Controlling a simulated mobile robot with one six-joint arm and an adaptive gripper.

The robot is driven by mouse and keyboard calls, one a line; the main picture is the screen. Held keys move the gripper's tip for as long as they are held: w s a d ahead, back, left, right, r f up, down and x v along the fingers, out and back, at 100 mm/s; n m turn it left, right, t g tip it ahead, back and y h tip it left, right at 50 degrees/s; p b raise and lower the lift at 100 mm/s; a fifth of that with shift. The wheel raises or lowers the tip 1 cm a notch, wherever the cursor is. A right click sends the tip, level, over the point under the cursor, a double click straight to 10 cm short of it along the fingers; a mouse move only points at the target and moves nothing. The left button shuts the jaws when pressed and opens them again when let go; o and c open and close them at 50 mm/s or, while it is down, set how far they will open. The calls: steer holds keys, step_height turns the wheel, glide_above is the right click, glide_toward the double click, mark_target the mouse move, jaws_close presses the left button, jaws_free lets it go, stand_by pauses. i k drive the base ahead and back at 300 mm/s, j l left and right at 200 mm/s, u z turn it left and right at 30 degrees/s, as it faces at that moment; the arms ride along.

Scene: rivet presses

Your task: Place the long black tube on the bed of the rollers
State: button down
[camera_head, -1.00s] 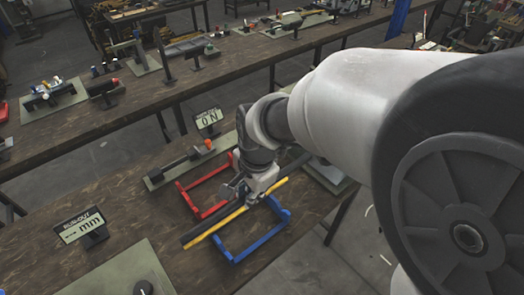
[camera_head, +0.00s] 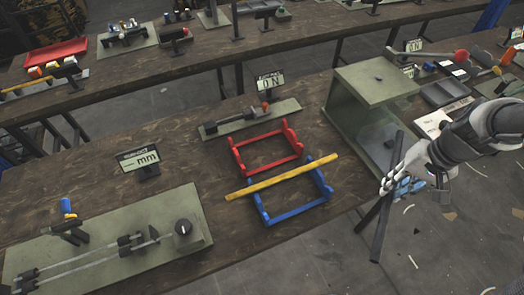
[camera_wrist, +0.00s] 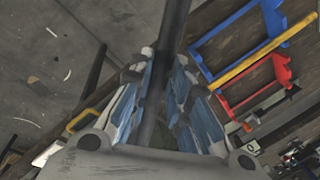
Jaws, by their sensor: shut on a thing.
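The long black tube (camera_head: 380,232) is in my gripper (camera_head: 396,182), off the right edge of the bench. It is steeply tilted in the head view. In the wrist view the tube (camera_wrist: 172,35) runs up between the two blue-padded fingers of my gripper (camera_wrist: 160,95), which are shut on it. Its lower part is hidden by the gripper there. At the left front of the bench, a green plate (camera_head: 50,252) bears thin rails, dark blocks and a round dark knob. I cannot clearly make out rollers on it.
A green box-like stand (camera_head: 382,84) is near my gripper. A "mm" display (camera_head: 138,160) stands behind the green plate. Bare bench lies between plate and racks.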

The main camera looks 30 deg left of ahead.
mark_target(77, 263)
steer(key=k+j, duration=0.3)
steer(key=j, duration=0.15)
steer(key=k+j, duration=0.3)
steer(key=j, duration=0.2)
steer(key=k+j, duration=0.3)
steer(key=j, duration=0.15)
steer(key=k+j, duration=0.65)
steer(key=j, duration=0.3)
